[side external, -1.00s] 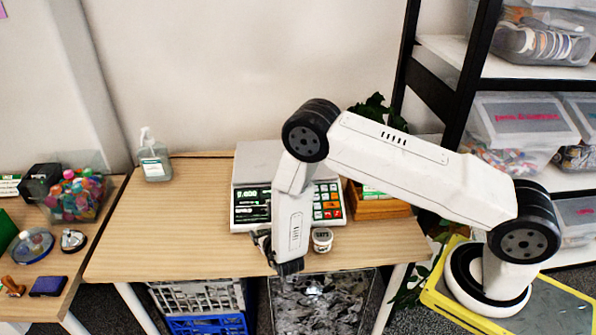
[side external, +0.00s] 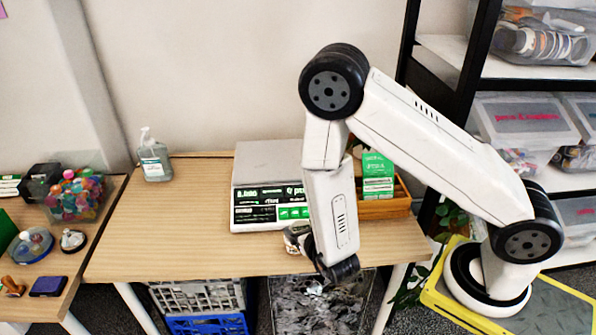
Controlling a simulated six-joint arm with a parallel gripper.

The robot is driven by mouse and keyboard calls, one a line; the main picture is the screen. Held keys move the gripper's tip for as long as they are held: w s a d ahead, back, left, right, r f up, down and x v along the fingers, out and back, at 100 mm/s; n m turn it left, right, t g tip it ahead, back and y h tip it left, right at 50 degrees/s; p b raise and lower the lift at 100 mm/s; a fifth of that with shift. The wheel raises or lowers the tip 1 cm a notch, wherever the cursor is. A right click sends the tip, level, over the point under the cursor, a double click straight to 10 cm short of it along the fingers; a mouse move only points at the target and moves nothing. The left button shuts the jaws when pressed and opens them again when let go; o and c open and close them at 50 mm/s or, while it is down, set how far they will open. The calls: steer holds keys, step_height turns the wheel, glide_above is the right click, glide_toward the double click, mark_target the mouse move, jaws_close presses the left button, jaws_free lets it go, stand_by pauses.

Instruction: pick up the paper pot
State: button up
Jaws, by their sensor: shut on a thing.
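The paper pot (side external: 292,239) is a small pale cup with a dark label, near the front edge of the wooden table, just in front of the scale. My gripper (side external: 302,242) is shut on the pot, at its right side. The wrist and fingers hide part of the pot. I cannot tell whether its base touches the table.
A weighing scale (side external: 268,180) stands directly behind the pot. A wooden box with green-and-white cards (side external: 377,177) is to the right, partly behind my arm. A sanitizer bottle (side external: 154,160) stands at the back left. The table's left half (side external: 180,220) is clear.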

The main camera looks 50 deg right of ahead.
steer(key=shift+s+r, duration=0.4)
steer(key=shift+s, duration=0.45)
steer(key=w+d+r+m+g+h, duration=0.25)
steer(key=w+d+r, duration=0.35)
steer(key=d, duration=0.4)
steer(key=w+d+r+m+g+h, duration=0.25)
steer(key=w+d+r, duration=0.25)
steer(key=w+d, duration=0.3)
steer(key=shift+t, duration=0.5)
steer(key=shift+w+d+f, duration=0.8)
steer(key=shift+w+f, duration=0.75)
steer(key=shift+w, duration=0.45)
steer(key=shift+w+d+f, duration=0.85)
steer(key=shift+w+f, duration=0.7)
steer(key=shift+w, duration=0.4)
steer(key=shift+w+d+f, duration=0.8)
steer(key=shift+w+f, duration=0.75)
steer(key=shift+w, duration=0.45)
